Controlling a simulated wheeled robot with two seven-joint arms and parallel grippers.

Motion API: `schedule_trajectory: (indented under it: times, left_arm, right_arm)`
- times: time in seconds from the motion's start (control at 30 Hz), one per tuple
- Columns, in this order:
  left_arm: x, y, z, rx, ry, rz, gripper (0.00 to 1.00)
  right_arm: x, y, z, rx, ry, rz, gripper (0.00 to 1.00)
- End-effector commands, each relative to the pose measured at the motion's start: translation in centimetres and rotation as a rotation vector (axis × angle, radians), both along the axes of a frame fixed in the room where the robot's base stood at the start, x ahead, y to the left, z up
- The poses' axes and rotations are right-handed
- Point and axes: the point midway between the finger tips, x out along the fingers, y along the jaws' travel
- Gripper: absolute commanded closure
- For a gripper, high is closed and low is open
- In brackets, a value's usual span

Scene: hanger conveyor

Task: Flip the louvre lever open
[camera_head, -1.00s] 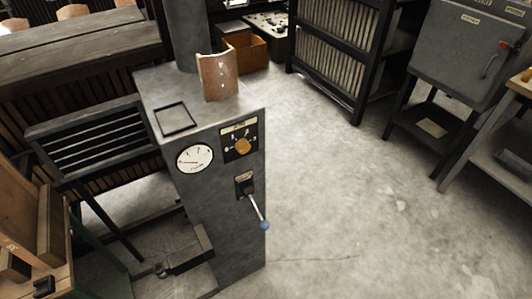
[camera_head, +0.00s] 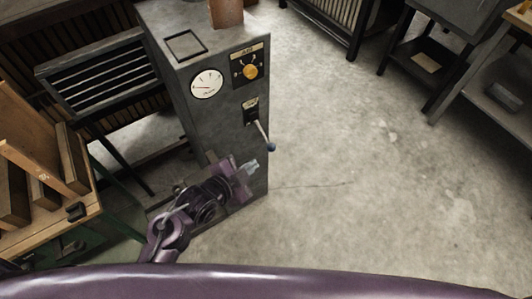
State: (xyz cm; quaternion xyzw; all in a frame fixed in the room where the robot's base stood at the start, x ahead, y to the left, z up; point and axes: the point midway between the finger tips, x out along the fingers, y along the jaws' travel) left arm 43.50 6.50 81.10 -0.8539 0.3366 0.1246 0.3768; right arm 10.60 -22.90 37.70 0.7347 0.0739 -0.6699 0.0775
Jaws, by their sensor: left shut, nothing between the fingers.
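The lever (camera_head: 262,134) sticks out from a small dark plate on the front of the grey machine cabinet (camera_head: 226,125). It slants down to the right and ends in a blue-grey ball knob (camera_head: 271,147). My left gripper (camera_head: 252,167) is shut and empty, a little below and left of the knob, apart from it in the picture. Its purple wrist hides the lower part of the cabinet. My right gripper is not in view. A louvred panel (camera_head: 100,75) with dark slats stands left of the cabinet.
A round gauge (camera_head: 206,84) and a yellow dial (camera_head: 250,71) sit above the lever. A wooden bench (camera_head: 50,220) stands at the left. Dark stands (camera_head: 420,62) are at the upper right. The concrete floor (camera_head: 370,180) right of the cabinet is clear.

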Motion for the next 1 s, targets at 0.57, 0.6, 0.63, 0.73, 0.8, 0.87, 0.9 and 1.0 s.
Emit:
schedule_trajectory:
  times: [0.57,0.6,0.63,0.73,0.8,0.87,0.9,1.0]
  left_arm:
    - [7.1,-4.6,-3.4,0.0,-0.016,-0.005,1.0]
    - [7.6,-5.0,-3.7,0.0,-0.016,-0.006,1.0]
    - [8.0,-5.1,-4.1,0.003,-0.014,-0.005,1.0]
    - [8.7,-4.6,-5.4,0.004,-0.014,-0.005,1.0]
    - [9.2,-4.5,-6.0,0.004,-0.015,-0.006,1.0]
    - [9.4,-4.4,-6.5,0.003,-0.015,-0.005,1.0]
    - [9.5,-4.3,-6.7,0.003,-0.015,-0.005,1.0]
    - [9.7,-4.2,-7.0,0.004,-0.015,-0.006,1.0]
  right_arm:
    - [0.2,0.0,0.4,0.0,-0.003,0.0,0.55]
    - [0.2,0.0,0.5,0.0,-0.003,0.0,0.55]
    - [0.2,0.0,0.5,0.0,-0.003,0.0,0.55]
    - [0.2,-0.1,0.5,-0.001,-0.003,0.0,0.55]
    - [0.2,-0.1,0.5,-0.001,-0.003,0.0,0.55]
    - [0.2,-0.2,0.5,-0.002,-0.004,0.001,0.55]
    - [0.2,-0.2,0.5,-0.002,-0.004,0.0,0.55]
    - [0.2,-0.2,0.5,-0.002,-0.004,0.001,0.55]
